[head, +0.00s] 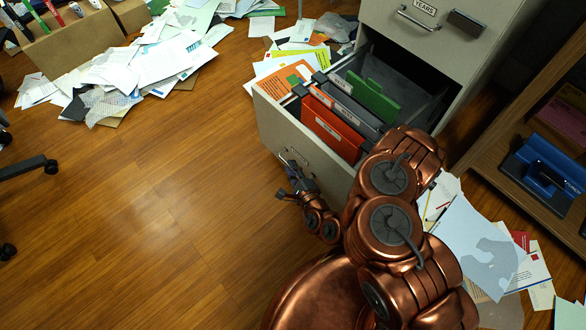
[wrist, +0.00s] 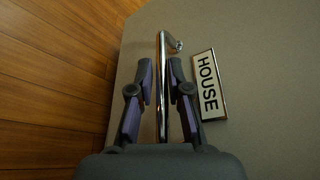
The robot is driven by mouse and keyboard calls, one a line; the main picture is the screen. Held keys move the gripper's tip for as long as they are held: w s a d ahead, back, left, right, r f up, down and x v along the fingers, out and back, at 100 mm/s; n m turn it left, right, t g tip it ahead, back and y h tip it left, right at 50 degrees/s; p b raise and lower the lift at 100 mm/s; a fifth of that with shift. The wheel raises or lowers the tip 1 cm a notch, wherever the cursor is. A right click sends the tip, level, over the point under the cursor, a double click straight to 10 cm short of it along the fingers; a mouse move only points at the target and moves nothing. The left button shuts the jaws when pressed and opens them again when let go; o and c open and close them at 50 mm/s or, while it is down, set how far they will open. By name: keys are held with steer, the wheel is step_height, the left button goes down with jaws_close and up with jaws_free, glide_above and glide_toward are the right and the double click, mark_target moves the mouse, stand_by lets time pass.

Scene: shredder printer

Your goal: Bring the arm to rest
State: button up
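My copper arm is folded in front of the grey filing cabinet, and my gripper (head: 288,190) is low at the front of the pulled-out drawer (head: 276,135). In the wrist view, my gripper (wrist: 161,75) has its two dark fingers apart, one on each side of the chrome drawer handle (wrist: 163,110). A narrow gap shows at the left finger; the right finger is very close to the handle, and contact there cannot be told. A label reading HOUSE (wrist: 208,85) is right of the handle.
The open drawer holds red (head: 331,130), grey and green folders. An upper closed drawer (head: 440,25) is above. Loose papers (head: 150,65) lie at the back left and more papers (head: 475,245) at the right. A wooden shelf (head: 500,165) stands right. Floor left of the drawer is clear.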

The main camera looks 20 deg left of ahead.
steer(key=o, duration=0.3)
steer(key=shift+w+d, duration=0.1)
